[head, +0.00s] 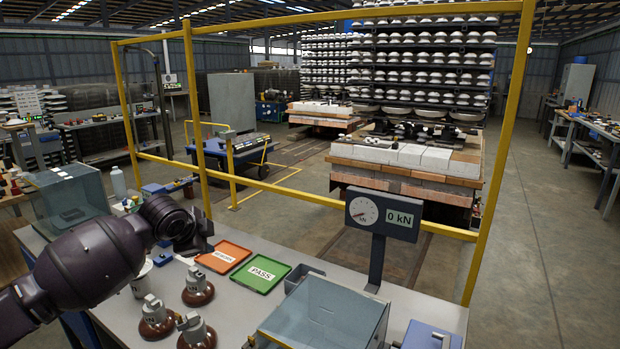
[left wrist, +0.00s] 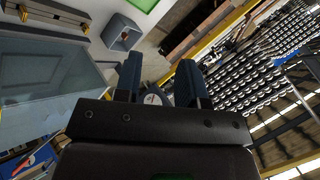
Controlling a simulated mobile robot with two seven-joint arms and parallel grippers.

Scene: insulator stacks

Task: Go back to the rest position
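My left arm comes in from the left in the head view, with its left gripper (head: 198,238) above the bench, just left of the orange tray (head: 222,257). In the left wrist view the left gripper (left wrist: 159,75) has its two fingers apart, with nothing held between them. Several brown insulators with grey metal caps (head: 197,288) stand on the bench below and in front of the arm. A green tray (head: 263,274) marked PASS lies to the right of the orange one; both look empty. My right gripper is not in view.
A gauge reading 0 kN (head: 384,216) stands at the bench's back edge. A clear box (head: 325,315) and a blue case (head: 431,336) sit at the front right. Another clear box (head: 68,197) is behind the arm. A yellow frame (head: 497,150) rises behind the bench (head: 455,317).

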